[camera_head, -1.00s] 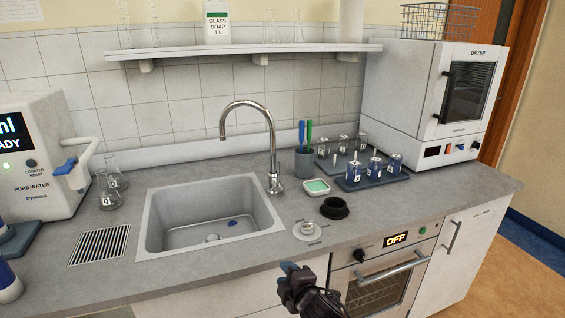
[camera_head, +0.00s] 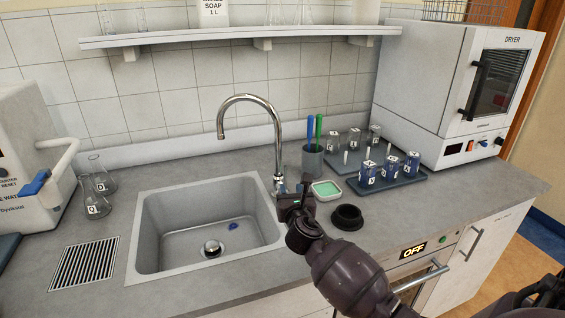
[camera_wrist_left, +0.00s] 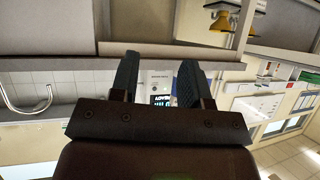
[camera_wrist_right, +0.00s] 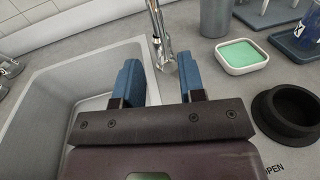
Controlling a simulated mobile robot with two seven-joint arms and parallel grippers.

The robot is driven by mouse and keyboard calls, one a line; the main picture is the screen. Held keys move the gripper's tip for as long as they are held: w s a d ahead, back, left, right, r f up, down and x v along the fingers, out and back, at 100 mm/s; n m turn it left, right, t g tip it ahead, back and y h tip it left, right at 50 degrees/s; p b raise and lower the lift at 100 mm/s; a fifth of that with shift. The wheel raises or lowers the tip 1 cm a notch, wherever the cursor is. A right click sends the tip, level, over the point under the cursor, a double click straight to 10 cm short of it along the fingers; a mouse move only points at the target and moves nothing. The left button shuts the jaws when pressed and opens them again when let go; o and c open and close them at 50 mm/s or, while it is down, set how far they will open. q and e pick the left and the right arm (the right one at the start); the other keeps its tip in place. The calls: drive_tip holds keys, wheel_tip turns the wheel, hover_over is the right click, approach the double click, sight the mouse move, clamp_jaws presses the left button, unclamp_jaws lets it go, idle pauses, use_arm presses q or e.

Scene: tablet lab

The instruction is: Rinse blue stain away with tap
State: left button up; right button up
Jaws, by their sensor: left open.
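The blue stain (camera_head: 233,226) is a small spot on the sink (camera_head: 262,238) floor, right of the drain (camera_head: 212,248). The chrome tap (camera_head: 277,140) arches over the sink, and no water shows from its spout. My right gripper (camera_head: 296,192) is at the tap's foot by the sink's right rim. In the right wrist view its blue fingers (camera_wrist_right: 160,70) are apart, and the tap's lower body (camera_wrist_right: 165,52) shows just beyond the gap. I cannot tell whether they touch it. My left gripper (camera_wrist_left: 160,75) is open and empty in its wrist view, away from the sink.
A soap dish (camera_head: 326,189) and black round holder (camera_head: 347,217) lie right of the gripper. A cup with pens (camera_head: 313,160) stands behind. Blue-filled beakers (camera_head: 390,168) sit on a tray near the dryer (camera_head: 450,90). Flasks (camera_head: 97,190) stand left of the sink.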

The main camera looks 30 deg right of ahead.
sight(285, 171)
drive_tip(key=x, duration=0.9)
drive_tip(key=shift+b, duration=0.4)
use_arm(q)
drive_tip(key=shift+s+a+f, duration=0.1)
drive_tip(key=shift+s+f, duration=0.05)
drive_tip(key=shift+f, duration=0.3)
drive_tip(key=shift+s+a+f, duration=0.1)
drive_tip(key=shift+s+f, duration=0.05)
drive_tip(key=shift+f, duration=0.25)
use_arm(e)
drive_tip(key=shift+x, duration=1.05)
drive_tip(key=shift+c, duration=0.2)
clamp_jaws()
use_arm(q)
drive_tip(key=shift+s, duration=0.2)
